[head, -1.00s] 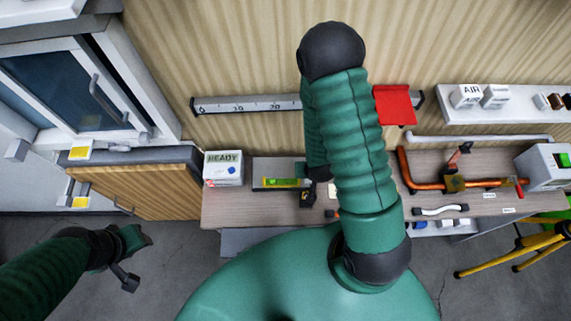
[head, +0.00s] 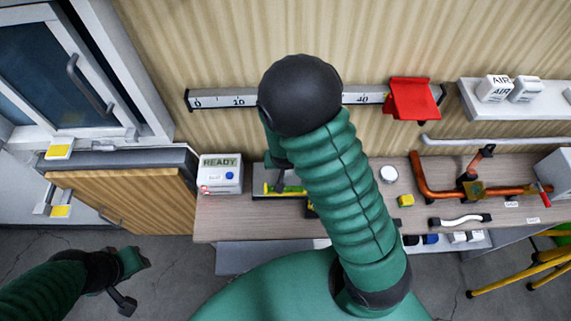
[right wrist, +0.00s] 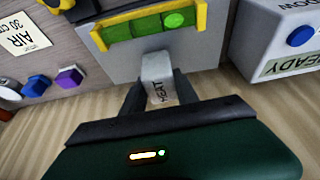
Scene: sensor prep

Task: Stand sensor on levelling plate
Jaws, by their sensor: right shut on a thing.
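The sensor (right wrist: 157,74), a small pale block lettered HEAT, is between the two dark fingers of my right gripper (right wrist: 158,82) in the right wrist view. My right gripper is shut on it. The grey levelling plate (right wrist: 125,73) lies just beyond the block, with a green level in a yellow frame (right wrist: 147,25) along its far side. I cannot tell whether the block touches the plate. In the head view the plate (head: 262,194) is partly hidden by my right arm, and the sensor is hidden.
A white READY box (head: 220,175) with a blue button stands left of the plate. A wall rail with a red flag (head: 411,98) runs behind. Right on the bench are a white disc (head: 388,173), a yellow block (head: 405,200) and an orange pipe (head: 432,187).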

